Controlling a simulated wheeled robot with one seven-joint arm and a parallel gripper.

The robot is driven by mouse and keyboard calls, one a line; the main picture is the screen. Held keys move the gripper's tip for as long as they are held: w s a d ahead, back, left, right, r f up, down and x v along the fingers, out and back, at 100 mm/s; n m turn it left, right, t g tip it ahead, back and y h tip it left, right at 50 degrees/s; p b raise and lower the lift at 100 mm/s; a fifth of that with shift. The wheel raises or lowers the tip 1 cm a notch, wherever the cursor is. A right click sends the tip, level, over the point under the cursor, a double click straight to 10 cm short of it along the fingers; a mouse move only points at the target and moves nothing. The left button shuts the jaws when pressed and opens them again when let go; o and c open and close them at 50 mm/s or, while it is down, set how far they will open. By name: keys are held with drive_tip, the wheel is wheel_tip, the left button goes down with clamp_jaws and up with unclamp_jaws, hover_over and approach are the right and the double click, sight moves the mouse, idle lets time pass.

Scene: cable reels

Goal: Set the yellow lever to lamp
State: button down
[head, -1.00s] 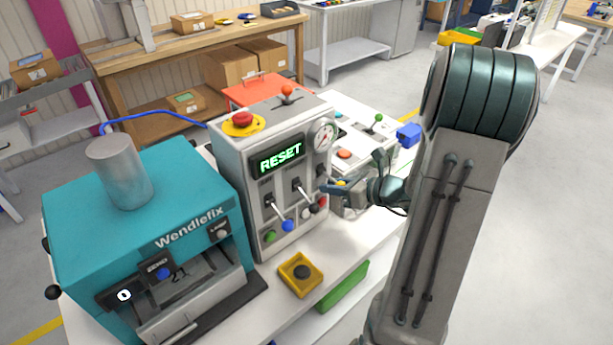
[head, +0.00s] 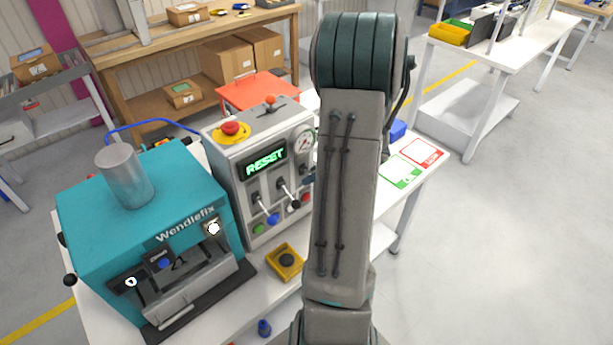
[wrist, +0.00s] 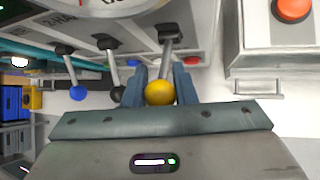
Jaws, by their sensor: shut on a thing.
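The yellow lever's ball knob (wrist: 160,92) is in the wrist view, on a metal stem that hangs down from a dark pivot on the grey control panel (wrist: 205,30). My gripper (wrist: 161,76) is shut on the yellow lever, with one finger on each side of it. In the head view my arm hides the yellow lever and nearly all of the gripper. The grey control box (head: 232,180) shows a green RESET display (head: 266,161). The lever's position labels are not readable, so I cannot tell which setting it points to.
A black-knobbed lever (wrist: 117,93) and a blue-knobbed lever (wrist: 78,92) stand beside the yellow one. A red button box (wrist: 275,40) is close on the right.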

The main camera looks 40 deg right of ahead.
drive_tip(key=shift+d, duration=0.1)
drive_tip(key=c, duration=1.2)
unclamp_jaws()
drive_tip(key=shift+r, duration=0.1)
drive_tip(key=b+v, duration=0.2)
drive_tip(key=v, duration=1.1)
drive_tip(key=shift+s+r, duration=0.25)
drive_tip(key=shift+s, duration=0.05)
